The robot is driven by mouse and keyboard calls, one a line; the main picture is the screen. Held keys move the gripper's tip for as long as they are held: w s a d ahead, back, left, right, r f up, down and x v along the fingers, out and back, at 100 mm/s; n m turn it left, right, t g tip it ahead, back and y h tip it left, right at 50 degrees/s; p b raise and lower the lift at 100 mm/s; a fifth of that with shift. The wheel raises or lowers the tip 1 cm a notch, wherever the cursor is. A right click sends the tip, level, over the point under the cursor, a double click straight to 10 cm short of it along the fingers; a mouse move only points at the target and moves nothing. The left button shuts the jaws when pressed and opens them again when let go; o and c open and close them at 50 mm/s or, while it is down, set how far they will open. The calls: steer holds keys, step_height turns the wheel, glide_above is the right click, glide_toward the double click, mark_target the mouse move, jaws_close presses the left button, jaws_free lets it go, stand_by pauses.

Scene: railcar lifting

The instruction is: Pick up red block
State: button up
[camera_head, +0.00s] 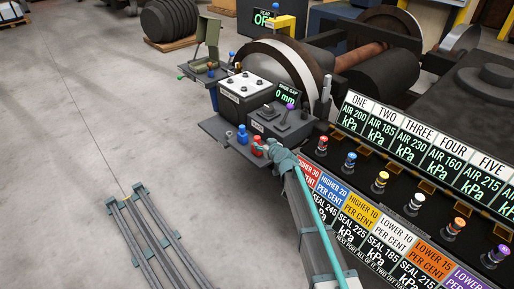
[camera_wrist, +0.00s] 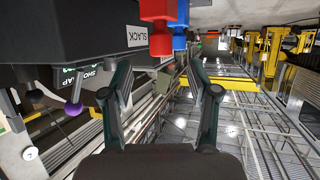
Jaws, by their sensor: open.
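The red block (camera_head: 258,146) stands on a dark shelf in front of the grey control box, to the right of the blue block (camera_head: 242,133). In the wrist view the red block (camera_wrist: 157,22) shows at the top, overlapping the blue block (camera_wrist: 180,38). My gripper (camera_head: 270,150) is right beside the red block in the head view and partly covers it. In the wrist view my gripper (camera_wrist: 160,68) is open, with its two fingers apart and nothing between them. The red block lies beyond the fingertips; I cannot tell whether they touch.
The control box labelled SLACK (camera_wrist: 85,35) stands close to the blocks. A small screen reading 0 mm (camera_head: 286,95) and a purple-knobbed lever (camera_head: 290,107) are on it. A label panel with several coloured knobs (camera_head: 380,182) fills the right. Grey rails (camera_head: 150,230) lie on open floor at left.

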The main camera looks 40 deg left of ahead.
mark_target(258, 140)
steer(key=p+x, duration=0.1)
steer(key=x, duration=0.7)
steer(key=shift+s+r, duration=0.1)
jaws_close()
